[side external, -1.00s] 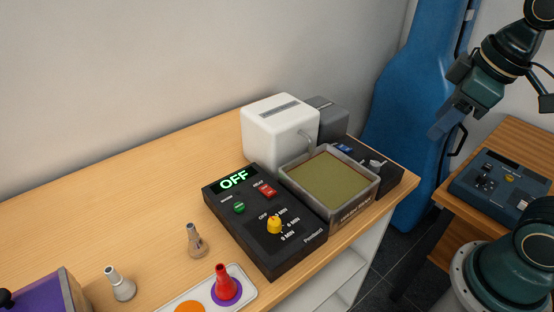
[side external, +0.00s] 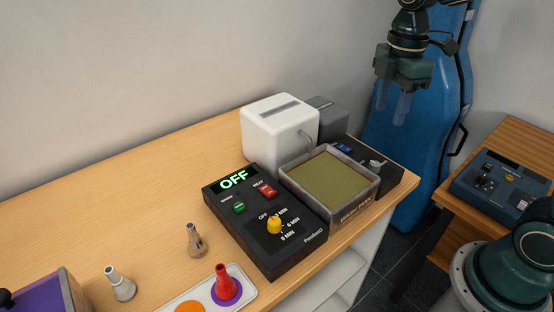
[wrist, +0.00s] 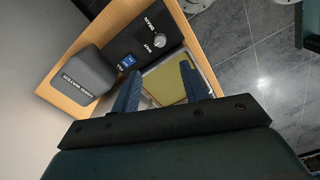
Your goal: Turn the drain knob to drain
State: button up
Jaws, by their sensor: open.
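The drain knob (side external: 377,164) is a pale grey knob on a black panel (side external: 393,180) at the right end of the wooden bench. In the wrist view the knob (wrist: 160,41) sits near the top centre, with a DRAIN label beside it and another small label I cannot read surely. My gripper (side external: 393,108) hangs above and behind the panel in the side view, fingers pointing down, apart from the knob. In the wrist view its two blue fingers (wrist: 160,71) are spread with nothing between them. The knob's exact setting is too small to tell.
A grey-rimmed pan (side external: 352,216) with a greenish inside stands beside the panel. A blue button (side external: 344,148) is on the same panel. A white box (side external: 280,140) and grey box (side external: 330,118) stand behind. A black timer unit (side external: 265,245) reads OFF. A blue case (side external: 415,185) stands behind the bench.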

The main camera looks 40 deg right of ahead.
aim_at(375, 163)
notch_tip(375, 163, down, 14)
jog(key=shift+r, duration=0.1)
dwell(0.9)
jog(key=shift+c, duration=0.5)
grip_shut()
